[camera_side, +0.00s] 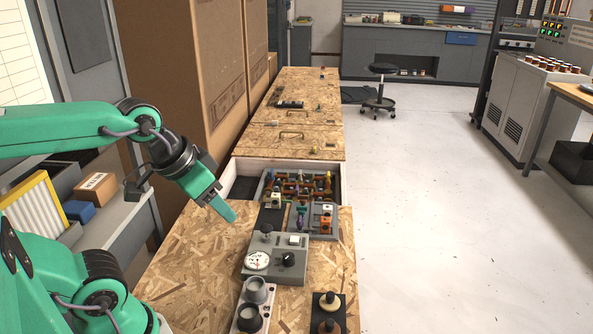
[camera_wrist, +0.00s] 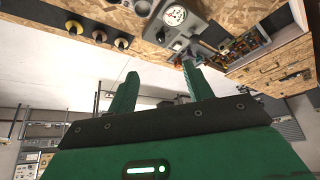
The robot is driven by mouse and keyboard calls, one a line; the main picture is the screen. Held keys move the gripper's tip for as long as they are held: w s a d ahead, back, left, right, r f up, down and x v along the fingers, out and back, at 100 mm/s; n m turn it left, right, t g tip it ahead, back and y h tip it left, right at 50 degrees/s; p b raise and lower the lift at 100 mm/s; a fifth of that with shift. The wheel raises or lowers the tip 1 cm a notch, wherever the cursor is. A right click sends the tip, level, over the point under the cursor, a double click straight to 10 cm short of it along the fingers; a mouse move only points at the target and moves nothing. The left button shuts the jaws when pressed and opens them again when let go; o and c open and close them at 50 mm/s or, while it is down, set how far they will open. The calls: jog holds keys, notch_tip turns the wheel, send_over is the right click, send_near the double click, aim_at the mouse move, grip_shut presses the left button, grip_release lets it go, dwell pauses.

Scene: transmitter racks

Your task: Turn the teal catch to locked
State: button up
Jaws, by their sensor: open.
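The coloured parts also show in the wrist view at upper right, beyond the right finger; I cannot pick out the catch there.
A grey box with a white dial (camera_side: 257,261) and a black knob stands in front of the panel on the chipboard bench (camera_side: 200,255). Tall cardboard boxes (camera_side: 185,80) stand behind left.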

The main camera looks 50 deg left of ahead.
jog(key=w, duration=0.1)
jog(key=n+g, duration=0.6)
jog(key=n, duration=0.3)
send_over(302, 208)
notch_tip(302, 208, down, 13)
jog(key=shift+f, duration=0.1)
jog(key=shift+w+a+f, duration=0.1)
jog(key=shift+a+f, duration=0.05)
jog(key=shift+f, duration=0.1)
jog(key=shift+f, duration=3.95)
